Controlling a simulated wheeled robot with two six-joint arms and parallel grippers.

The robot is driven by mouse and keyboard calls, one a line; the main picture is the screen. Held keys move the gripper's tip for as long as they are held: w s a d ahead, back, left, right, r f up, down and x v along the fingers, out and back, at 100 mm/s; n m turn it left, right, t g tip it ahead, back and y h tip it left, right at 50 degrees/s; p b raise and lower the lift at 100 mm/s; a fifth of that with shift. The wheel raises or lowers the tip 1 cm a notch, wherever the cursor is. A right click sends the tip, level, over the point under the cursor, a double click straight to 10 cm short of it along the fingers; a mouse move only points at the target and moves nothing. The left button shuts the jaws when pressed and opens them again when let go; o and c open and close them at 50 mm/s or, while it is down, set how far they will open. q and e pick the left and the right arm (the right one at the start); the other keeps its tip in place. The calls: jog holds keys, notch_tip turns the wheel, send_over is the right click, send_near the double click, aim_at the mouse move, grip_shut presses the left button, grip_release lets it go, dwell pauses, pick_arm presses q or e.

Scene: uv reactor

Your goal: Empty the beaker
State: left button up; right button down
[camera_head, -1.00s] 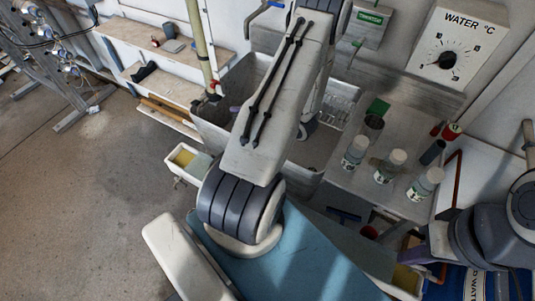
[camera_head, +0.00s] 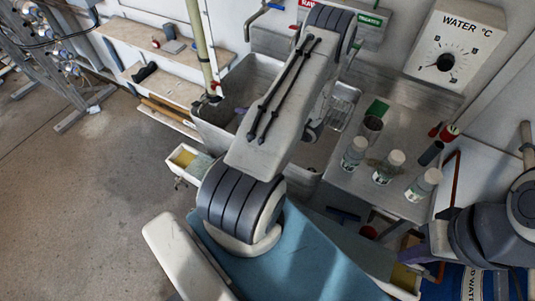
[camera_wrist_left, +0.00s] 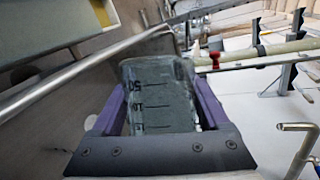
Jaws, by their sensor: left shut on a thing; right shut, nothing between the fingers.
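In the left wrist view, a clear glass beaker (camera_wrist_left: 160,92) with dark volume marks sits between the purple fingers of my left gripper (camera_wrist_left: 157,105), which is shut on it. The glass looks greyish; I cannot tell what is inside. In the head view my left arm hides the beaker and most of this gripper; only a bit of purple shows over the grey sink (camera_head: 214,136). My right gripper (camera_head: 411,254) shows in part at the lower right of the head view, shut and empty.
A tap (camera_head: 262,14) is behind the sink. A small open drawer (camera_head: 187,160) juts out at the left. The water temperature dial (camera_head: 446,62) is on the wall.

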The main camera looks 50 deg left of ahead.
pick_arm(q)
jog(key=shift+s+a, duration=0.1)
jog(key=shift+s, duration=0.05)
jog(key=shift+f, duration=0.2)
jog(key=shift+w+f+m+g+y+b, duration=0.25)
jog(key=shift+f+m+g+y+b, duration=0.2)
jog(key=shift+m, duration=0.25)
notch_tip(320, 180, down, 15)
jog(key=w+m+g+y+b, duration=0.2)
jog(key=m+b, duration=0.2)
jog(key=b, duration=1.2)
jog(key=r, duration=0.2)
jog(key=w+r+m+p, duration=0.1)
jog(key=r+m+y+p, duration=0.1)
jog(key=r, duration=0.1)
jog(key=shift+w+r+g, duration=0.25)
jog(key=shift+w+r, duration=0.05)
